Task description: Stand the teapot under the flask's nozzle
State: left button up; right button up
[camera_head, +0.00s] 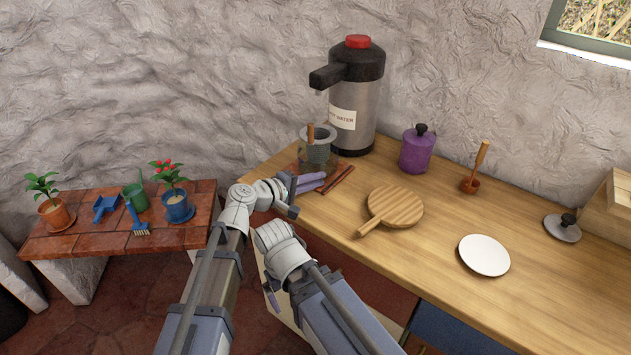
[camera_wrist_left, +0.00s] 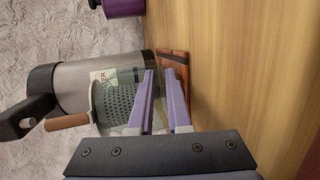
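The teapot (camera_head: 318,158) is a clear glass body with a grey perforated strainer and a brown wooden handle; it also shows in the wrist view (camera_wrist_left: 117,105). It stands on a reddish-brown slatted mat (camera_head: 341,180), in front of the steel flask (camera_head: 366,100). The flask's black nozzle (camera_head: 322,78) appears above the teapot in the head view; exact alignment in depth is unclear. My left gripper (camera_head: 311,183) is low beside the teapot, its purple fingers (camera_wrist_left: 159,75) apart with a narrow empty gap. My right gripper (camera_head: 272,301) hangs low before the counter, mostly hidden.
A tiled bench (camera_head: 100,240) with pots stands left. The front right counter is clear.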

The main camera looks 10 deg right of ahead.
pick_arm(q)
jog(key=shift+o, duration=0.8)
jog(key=shift+s+a+r+p, duration=0.1)
jog(key=shift+r+p, duration=0.15)
jog(key=shift+p, duration=0.05)
jog(key=shift+p+v, duration=0.8)
jog(key=shift+v, duration=2.8)
